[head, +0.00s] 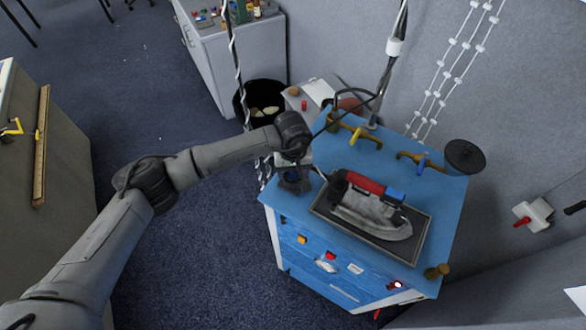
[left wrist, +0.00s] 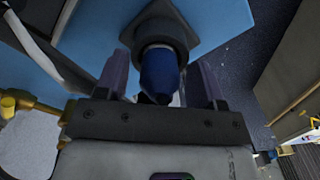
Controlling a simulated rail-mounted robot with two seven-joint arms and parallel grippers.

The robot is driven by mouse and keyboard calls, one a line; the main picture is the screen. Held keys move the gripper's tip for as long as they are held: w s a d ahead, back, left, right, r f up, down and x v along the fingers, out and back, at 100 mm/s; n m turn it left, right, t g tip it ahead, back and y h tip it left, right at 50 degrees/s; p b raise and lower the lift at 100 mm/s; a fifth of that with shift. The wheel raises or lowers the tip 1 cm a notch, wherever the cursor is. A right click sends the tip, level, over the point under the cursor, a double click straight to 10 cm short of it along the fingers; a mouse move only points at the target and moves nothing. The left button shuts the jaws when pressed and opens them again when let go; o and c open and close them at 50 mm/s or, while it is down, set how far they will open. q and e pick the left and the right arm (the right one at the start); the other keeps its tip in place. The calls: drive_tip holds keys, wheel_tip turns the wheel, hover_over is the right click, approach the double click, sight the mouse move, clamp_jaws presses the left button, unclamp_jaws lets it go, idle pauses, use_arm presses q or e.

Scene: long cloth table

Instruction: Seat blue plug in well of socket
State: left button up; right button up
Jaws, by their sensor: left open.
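The blue plug (left wrist: 160,72) is between the two fingers of my left gripper (left wrist: 163,80) in the left wrist view. The gripper is open, with a gap on each side of the plug. The plug's far end meets a grey ring in the dark socket (left wrist: 181,35); how deep it sits in the well cannot be told. In the head view my left gripper (head: 292,170) points down over the left edge of the blue cabinet top (head: 330,150), where my wrist and fingers mostly hide the plug and socket. My right gripper is not in view.
A red-handled iron (head: 372,212) lies in a dark tray (head: 408,262) just right of my left gripper. Brass taps (head: 354,133) and a dark round disc (head: 465,156) stand behind it. A black bin (head: 262,98) is on the floor behind. Open carpet lies left of the cabinet.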

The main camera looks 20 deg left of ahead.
use_arm(q)
wheel_tip(320, 180, up, 11)
drive_tip(key=b, duration=0.3)
drive_tip(key=shift+b, duration=0.35)
drive_tip(key=shift+r, duration=0.6)
